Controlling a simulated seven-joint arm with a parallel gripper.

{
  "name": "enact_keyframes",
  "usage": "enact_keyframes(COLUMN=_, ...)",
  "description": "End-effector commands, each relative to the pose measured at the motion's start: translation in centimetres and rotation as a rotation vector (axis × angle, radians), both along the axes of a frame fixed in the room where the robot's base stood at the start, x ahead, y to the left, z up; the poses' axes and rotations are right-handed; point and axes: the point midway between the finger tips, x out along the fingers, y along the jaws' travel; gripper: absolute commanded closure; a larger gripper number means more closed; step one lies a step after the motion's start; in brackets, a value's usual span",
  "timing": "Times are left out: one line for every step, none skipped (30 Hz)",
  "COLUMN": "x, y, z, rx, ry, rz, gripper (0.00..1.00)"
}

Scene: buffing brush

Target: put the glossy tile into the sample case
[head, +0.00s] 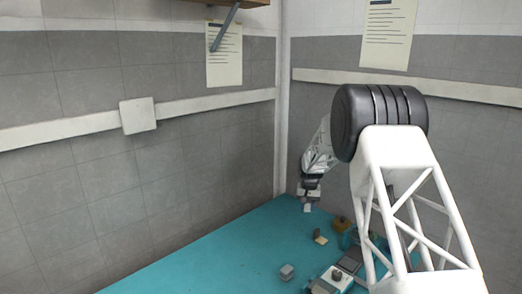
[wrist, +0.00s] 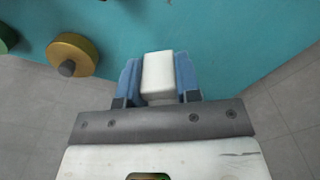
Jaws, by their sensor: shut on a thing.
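My gripper (wrist: 158,82) is shut on a small white block with a smooth face, which I take for the glossy tile (wrist: 158,66). The tile sits between the blue fingers in the wrist view. In the head view my gripper (head: 308,193) is near the far corner of the table, with the pale tile (head: 307,208) pointing down beneath it, seemingly above the surface. I cannot tell for certain which thing is the sample case; a teal-edged piece with a dark panel (head: 350,262) lies at the right, partly hidden by my arm.
The teal table (head: 220,262) is clear at left. A brass-coloured round piece (head: 340,224) also shows in the wrist view (wrist: 73,54), near a green round thing (wrist: 6,38). A beige-and-dark piece (head: 320,238), a grey block (head: 287,271) and a white-grey device (head: 336,278) stand nearer.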

Motion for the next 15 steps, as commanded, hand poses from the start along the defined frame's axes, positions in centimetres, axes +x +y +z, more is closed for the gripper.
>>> enact_keyframes(x=1.0, y=-0.5, z=-0.4, rx=0.000, ry=0.001, rz=0.013, gripper=0.91)
enact_keyframes(x=1.6, y=-0.8, z=-0.6, rx=0.000, ry=0.001, rz=0.022, gripper=0.91)
enact_keyframes(x=2.4, y=-1.1, z=-0.9, rx=0.000, ry=0.001, rz=0.035, gripper=0.91)
enact_keyframes(x=3.0, y=-1.4, z=-1.0, rx=0.000, ry=0.000, rz=0.045, gripper=0.91)
enact_keyframes(x=3.5, y=-1.7, z=-1.2, rx=0.000, ry=0.000, rz=0.054, gripper=0.91)
enact_keyframes(x=4.3, y=-2.0, z=-1.5, rx=0.000, ry=0.000, rz=0.067, gripper=0.91)
enact_keyframes(x=4.8, y=-2.3, z=-1.6, rx=0.000, ry=0.001, rz=0.076, gripper=0.91)
enact_keyframes(x=5.3, y=-2.5, z=-1.8, rx=0.000, ry=0.001, rz=0.086, gripper=0.91)
enact_keyframes(x=6.0, y=-2.9, z=-2.1, rx=0.000, ry=0.001, rz=0.098, gripper=0.91)
enact_keyframes(x=6.4, y=-3.1, z=-2.3, rx=0.000, ry=0.000, rz=0.107, gripper=0.91)
enact_keyframes(x=6.9, y=-3.3, z=-2.4, rx=0.000, ry=-0.001, rz=0.116, gripper=0.91)
enact_keyframes(x=7.5, y=-3.6, z=-2.7, rx=0.000, ry=0.000, rz=0.126, gripper=0.91)
enact_keyframes(x=7.9, y=-3.8, z=-2.8, rx=0.000, ry=0.000, rz=0.134, gripper=0.91)
enact_keyframes(x=8.2, y=-4.1, z=-2.9, rx=0.000, ry=0.000, rz=0.141, gripper=0.91)
enact_keyframes(x=8.6, y=-4.3, z=-3.1, rx=0.000, ry=0.000, rz=0.148, gripper=0.91)
